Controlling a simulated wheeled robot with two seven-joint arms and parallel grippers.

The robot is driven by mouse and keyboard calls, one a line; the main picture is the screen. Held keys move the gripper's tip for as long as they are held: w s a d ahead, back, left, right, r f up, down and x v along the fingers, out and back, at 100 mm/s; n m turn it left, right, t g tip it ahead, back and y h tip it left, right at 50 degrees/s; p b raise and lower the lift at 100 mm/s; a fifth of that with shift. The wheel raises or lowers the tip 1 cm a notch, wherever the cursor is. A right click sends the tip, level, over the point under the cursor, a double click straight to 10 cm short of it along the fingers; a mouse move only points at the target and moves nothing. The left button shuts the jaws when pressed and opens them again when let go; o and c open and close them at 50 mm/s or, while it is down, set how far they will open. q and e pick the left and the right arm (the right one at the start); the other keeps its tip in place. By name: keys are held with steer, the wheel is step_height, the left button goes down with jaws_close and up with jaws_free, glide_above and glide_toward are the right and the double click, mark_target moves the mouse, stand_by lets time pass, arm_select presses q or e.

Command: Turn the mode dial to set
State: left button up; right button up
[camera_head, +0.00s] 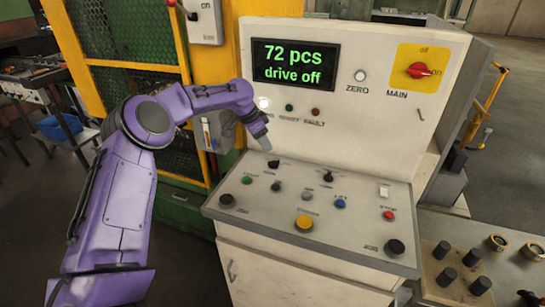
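The slanted control panel (260,213) carries several black knobs and coloured buttons. My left gripper (270,154) comes in from the left and points down at the panel's back left. Its tip is just above or at a small black knob (273,164); I cannot tell whether they touch. A second black knob with a pointer (328,177) stands to its right. The labels are too small to read, so I cannot tell which knob is the mode dial or where it points. The finger gap is too small to make out. My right gripper is out of view.
The display (296,65) reads "72 pcs" and "drive off". A red MAIN switch (419,71) on a yellow plate is at upper right. A yellow button (303,223) and a red stop button (389,215) sit nearer the front. A yellow-framed mesh guard (130,32) stands behind my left arm.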

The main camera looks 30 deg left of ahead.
mark_target(273, 161)
arm_select(q)
steer(key=p+x, duration=0.2)
steer(key=x, duration=0.7)
steer(key=shift+s+a, duration=0.1)
steer(key=shift+s, duration=0.05)
steer(key=shift+c, duration=0.3)
jaws_close()
